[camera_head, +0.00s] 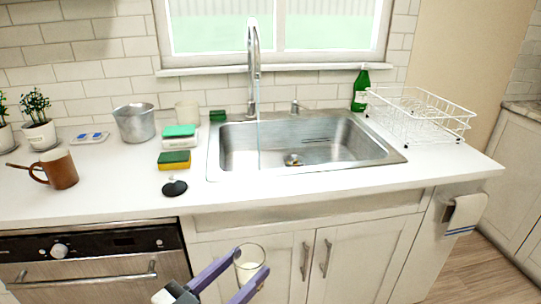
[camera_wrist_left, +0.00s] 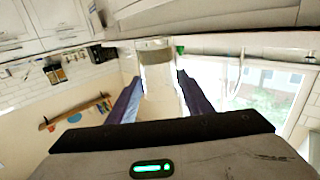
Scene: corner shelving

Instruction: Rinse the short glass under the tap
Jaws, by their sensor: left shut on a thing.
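The short glass (camera_head: 250,258) is clear and held between the purple fingers of my left gripper (camera_head: 243,272), low in front of the cabinet doors and below the counter's front edge. In the left wrist view the glass (camera_wrist_left: 160,82) shows between the fingers of the same gripper (camera_wrist_left: 154,95). The chrome tap (camera_head: 254,65) stands at the back of the steel sink (camera_head: 228,150). A thin pale stream seems to fall from the tap into the sink. The glass is well apart from the tap and sink. My right gripper is not in view.
Sponges (camera_head: 175,160) and a black round thing (camera_head: 174,187) lie left of the sink. A brown mug (camera_head: 60,168), a metal bucket (camera_head: 135,123) and a potted plant (camera_head: 40,133) stand further left. A green bottle (camera_head: 361,91) and a white dish rack (camera_head: 430,122) stand right.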

